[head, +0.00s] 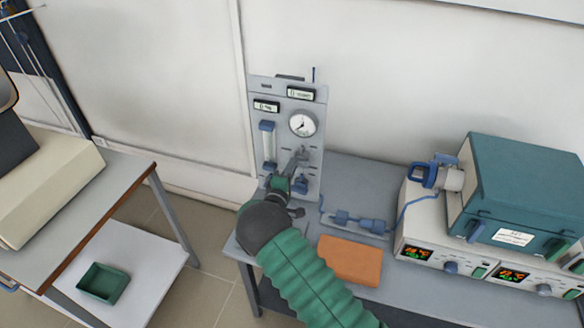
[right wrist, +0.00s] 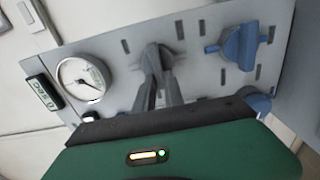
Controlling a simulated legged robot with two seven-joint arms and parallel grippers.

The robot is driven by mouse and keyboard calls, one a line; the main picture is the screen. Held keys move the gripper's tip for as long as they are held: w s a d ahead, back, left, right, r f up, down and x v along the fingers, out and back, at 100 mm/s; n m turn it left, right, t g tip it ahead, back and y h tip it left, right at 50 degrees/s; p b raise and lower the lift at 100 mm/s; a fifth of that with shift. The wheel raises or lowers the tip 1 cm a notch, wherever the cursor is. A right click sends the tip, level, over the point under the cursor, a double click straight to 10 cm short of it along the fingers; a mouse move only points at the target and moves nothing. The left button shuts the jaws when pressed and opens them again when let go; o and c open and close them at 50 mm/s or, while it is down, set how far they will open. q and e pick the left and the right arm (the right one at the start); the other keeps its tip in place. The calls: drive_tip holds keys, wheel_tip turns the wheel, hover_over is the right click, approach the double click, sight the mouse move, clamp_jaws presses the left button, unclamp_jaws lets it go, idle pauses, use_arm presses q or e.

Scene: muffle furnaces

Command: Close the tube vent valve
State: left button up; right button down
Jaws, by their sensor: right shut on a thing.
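A grey upright control panel (head: 313,160) stands at the back of the right bench. It also fills much of the right wrist view (right wrist: 200,105). My right gripper (head: 300,156) reaches its face below the round gauge. In the right wrist view its fingers (right wrist: 157,62) are together on a small valve handle, which they mostly hide. The handle's angle cannot be told. A blue valve handle (right wrist: 240,47) sits apart from the fingers, to their right. Another blue part (right wrist: 258,100) is partly hidden by my gripper body. My left gripper is not in view.
The panel carries a round gauge (head: 302,123) and a blue-ended flow tube (head: 268,145). A teal furnace (head: 520,185) stands at the right, with blue tubing running toward it. An orange block (head: 350,261) lies on the bench. A green tray (head: 103,283) sits at lower left.

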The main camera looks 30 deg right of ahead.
drive_tip(key=shift+a+f, duration=0.15)
drive_tip(key=c, duration=1.6)
unclamp_jaws()
drive_tip(key=shift+w, duration=0.1)
drive_tip(key=shift+c, duration=0.2)
drive_tip(key=shift+o, duration=1)
drive_tip(key=shift+w, duration=0.1)
drive_tip(key=b+v, duration=0.1)
drive_tip(key=v, duration=1.6)
drive_tip(key=shift+b, duration=0.4)
